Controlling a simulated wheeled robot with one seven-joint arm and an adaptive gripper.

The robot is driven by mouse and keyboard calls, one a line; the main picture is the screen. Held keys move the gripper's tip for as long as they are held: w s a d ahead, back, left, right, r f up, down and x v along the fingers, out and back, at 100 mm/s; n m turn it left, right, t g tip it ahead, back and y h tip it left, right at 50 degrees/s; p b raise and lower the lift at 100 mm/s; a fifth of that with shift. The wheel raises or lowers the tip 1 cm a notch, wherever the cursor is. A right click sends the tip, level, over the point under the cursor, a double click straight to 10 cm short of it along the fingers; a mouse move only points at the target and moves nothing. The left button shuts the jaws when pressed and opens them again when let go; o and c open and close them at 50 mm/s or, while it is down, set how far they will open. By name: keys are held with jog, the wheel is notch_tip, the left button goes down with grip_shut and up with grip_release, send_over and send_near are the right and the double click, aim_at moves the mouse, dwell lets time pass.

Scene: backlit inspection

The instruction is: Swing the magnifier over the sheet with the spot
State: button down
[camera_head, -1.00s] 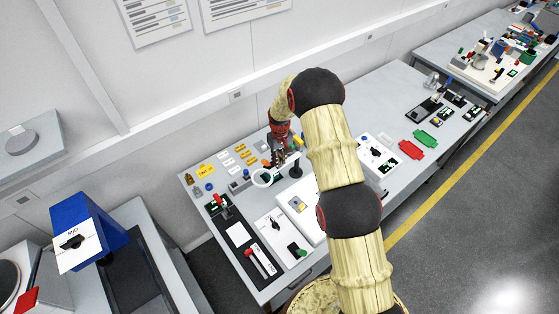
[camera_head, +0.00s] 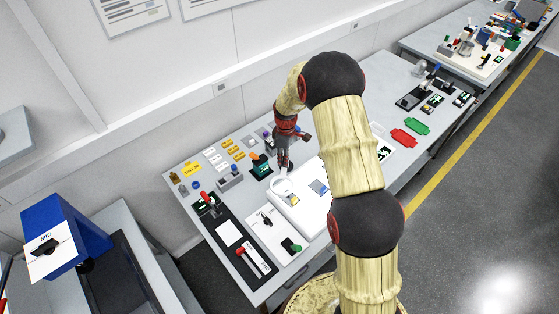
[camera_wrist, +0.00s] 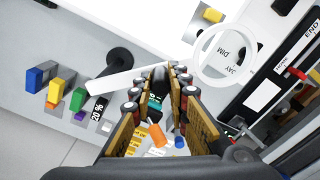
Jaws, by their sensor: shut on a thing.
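The magnifier is a white ring on a white bar. Its ring (camera_head: 272,189) sits at the upper left edge of the bright white panel (camera_head: 308,212), close to a small sheet with a yellowish mark (camera_head: 292,199). A second, bluish-grey sheet (camera_head: 318,187) lies further right. In the wrist view the ring (camera_wrist: 197,56) is right of my gripper (camera_wrist: 170,73), and the bar (camera_wrist: 125,79) runs left from the fingertips to a dark round post. My gripper (camera_head: 284,164) is shut on the magnifier. I cannot make out which sheet has the spot.
A black strip with a red lever (camera_head: 207,199) and a white board with a green block (camera_head: 291,245) lie left of the panel. Yellow and white labels and small blocks (camera_head: 228,178) stand behind. Green and red pieces (camera_head: 404,137) lie to the right.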

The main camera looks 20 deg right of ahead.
jog(key=shift+s+d+n+b, duration=0.35)
jog(key=shift+d+n, duration=0.25)
jog(key=shift+n, duration=0.1)
jog(key=c, duration=1.7)
grip_release()
jog(key=shift+w+f, duration=0.1)
